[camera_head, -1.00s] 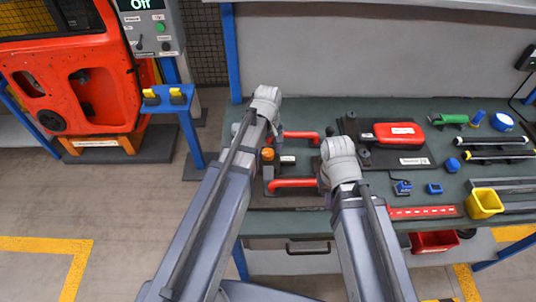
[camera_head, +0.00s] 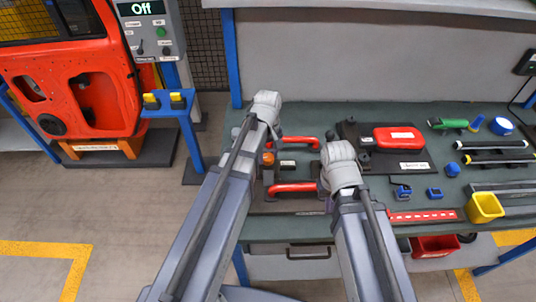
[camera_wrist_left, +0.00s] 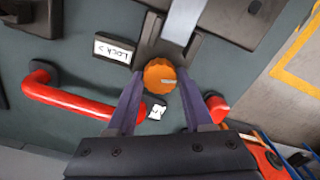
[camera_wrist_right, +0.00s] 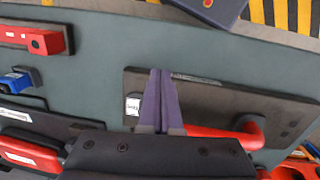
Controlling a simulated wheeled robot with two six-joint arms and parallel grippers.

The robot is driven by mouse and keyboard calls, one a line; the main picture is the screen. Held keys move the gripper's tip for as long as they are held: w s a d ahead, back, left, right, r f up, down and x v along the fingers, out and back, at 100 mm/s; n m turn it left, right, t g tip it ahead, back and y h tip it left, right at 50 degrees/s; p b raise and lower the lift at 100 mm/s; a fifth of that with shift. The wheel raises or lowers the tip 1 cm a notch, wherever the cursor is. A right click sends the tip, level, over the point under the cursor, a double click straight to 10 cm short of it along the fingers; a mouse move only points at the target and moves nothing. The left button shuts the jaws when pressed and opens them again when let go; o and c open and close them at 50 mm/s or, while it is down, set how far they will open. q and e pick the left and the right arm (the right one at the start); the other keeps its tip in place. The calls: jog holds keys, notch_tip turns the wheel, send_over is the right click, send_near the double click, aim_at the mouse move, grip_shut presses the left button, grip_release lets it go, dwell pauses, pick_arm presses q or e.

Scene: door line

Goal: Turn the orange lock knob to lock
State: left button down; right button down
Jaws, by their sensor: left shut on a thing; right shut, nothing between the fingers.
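The orange lock knob (camera_wrist_left: 160,76) sits on a dark fixture on the bench, with a pale line on its face. It also shows in the head view (camera_head: 268,159). My left gripper (camera_wrist_left: 160,84) is shut on the knob, one finger on each side of it. A "Lock" label (camera_wrist_left: 114,49) with an arrow is beside the knob, and another small label (camera_wrist_left: 156,112) is partly hidden by the gripper. My right gripper (camera_wrist_right: 160,80) is shut and empty above the dark plate (camera_wrist_right: 220,97) that bears a red handle.
Two red handles, one nearer (camera_head: 292,187) and one farther (camera_head: 300,141), flank the knob area. A dark board with a red case (camera_head: 398,137) lies to the right. A yellow bin (camera_head: 485,207) and several tools occupy the bench's right side.

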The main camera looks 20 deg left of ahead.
pick_arm(q)
jog(key=m, duration=0.4)
jog(key=shift+m, duration=2.4)
jog(key=shift+c, duration=1.5)
grip_release()
jog(key=shift+r, duration=0.15)
pick_arm(e)
jog(key=shift+r, duration=0.1)
